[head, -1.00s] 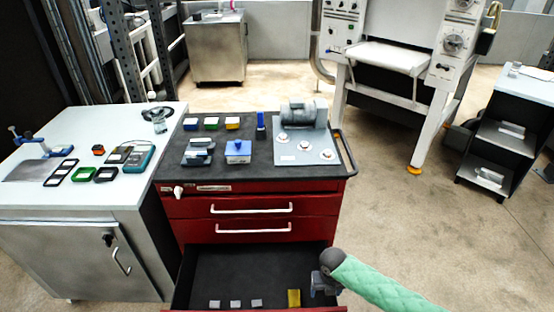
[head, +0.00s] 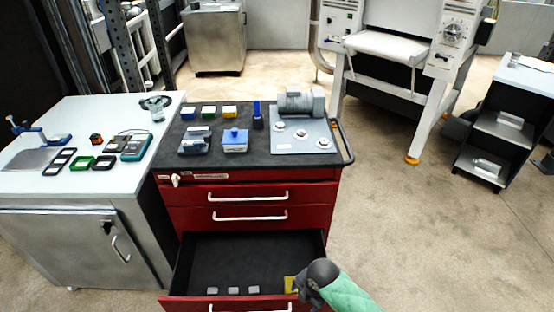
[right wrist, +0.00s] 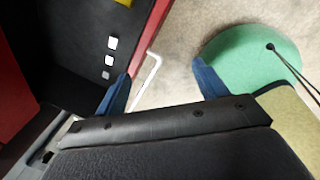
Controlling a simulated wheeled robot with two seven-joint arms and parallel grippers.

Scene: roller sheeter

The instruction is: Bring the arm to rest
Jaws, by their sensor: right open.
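My right arm comes in from the lower right in the head view, with a green padded sleeve. Its gripper (head: 304,290) is over the right end of the open bottom drawer (head: 250,258) of the red cabinet, beside a yellow block (head: 290,284). In the right wrist view the two blue fingers stand wide apart with nothing held between them (right wrist: 160,84). The drawer's white handle (right wrist: 147,80) shows in the gap between them; I cannot tell how far below it is. My left gripper is not in view.
Small grey blocks (head: 233,290) lie in the drawer. The cabinet's dark top (head: 262,150) carries blocks and a motor unit (head: 301,104). A grey worktop (head: 62,192) with tools stands left. Open floor (head: 400,225) lies right, before a black shelf unit (head: 480,158).

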